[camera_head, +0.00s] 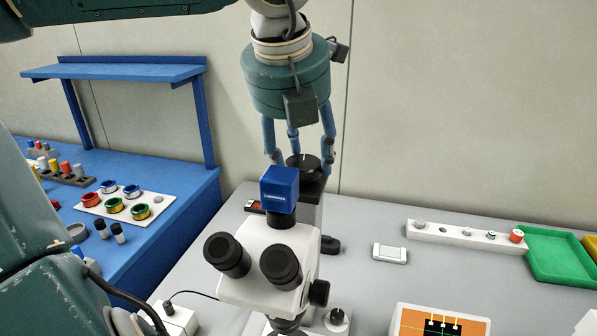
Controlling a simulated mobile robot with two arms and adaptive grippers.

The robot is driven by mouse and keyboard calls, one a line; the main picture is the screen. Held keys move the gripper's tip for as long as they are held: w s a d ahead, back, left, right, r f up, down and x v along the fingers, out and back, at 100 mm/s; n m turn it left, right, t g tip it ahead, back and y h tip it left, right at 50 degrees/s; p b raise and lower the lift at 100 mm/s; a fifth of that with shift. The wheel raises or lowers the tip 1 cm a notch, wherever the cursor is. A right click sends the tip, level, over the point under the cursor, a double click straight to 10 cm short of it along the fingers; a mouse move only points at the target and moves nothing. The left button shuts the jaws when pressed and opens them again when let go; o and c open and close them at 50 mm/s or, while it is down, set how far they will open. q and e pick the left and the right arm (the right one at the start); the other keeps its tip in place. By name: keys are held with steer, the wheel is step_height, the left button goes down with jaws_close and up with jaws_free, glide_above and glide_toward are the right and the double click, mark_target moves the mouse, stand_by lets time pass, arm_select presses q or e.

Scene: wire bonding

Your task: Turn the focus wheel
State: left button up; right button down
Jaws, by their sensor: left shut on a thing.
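A white stereo microscope (268,250) with two black eyepieces and a blue block (279,188) on top stands on the grey table. Behind the blue block, a black round wheel (304,163) tops the microscope's dark post; I take it to be the focus wheel. My left gripper (300,160) points down from above with its blue fingers around this wheel, shut on it. The blue block and the head hide part of the post. A smaller black knob (319,292) sits on the head's right side. My right gripper is not in view.
A white device (390,253) and a white rack (467,240) with small parts lie right of the microscope, beside a green tray (558,257). An orange board (440,323) is at front. A blue bench (195,210) with coloured rings stands left.

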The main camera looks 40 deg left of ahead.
arm_select(q)
steer(key=shift+w+r+n+y+b, duration=0.2)
steer(key=shift+r+n+y+b, duration=0.1)
steer(key=shift+n+b, duration=0.3)
steer(key=o, duration=1.1)
steer(key=shift+d+f, duration=0.1)
steer(key=v, duration=1.2)
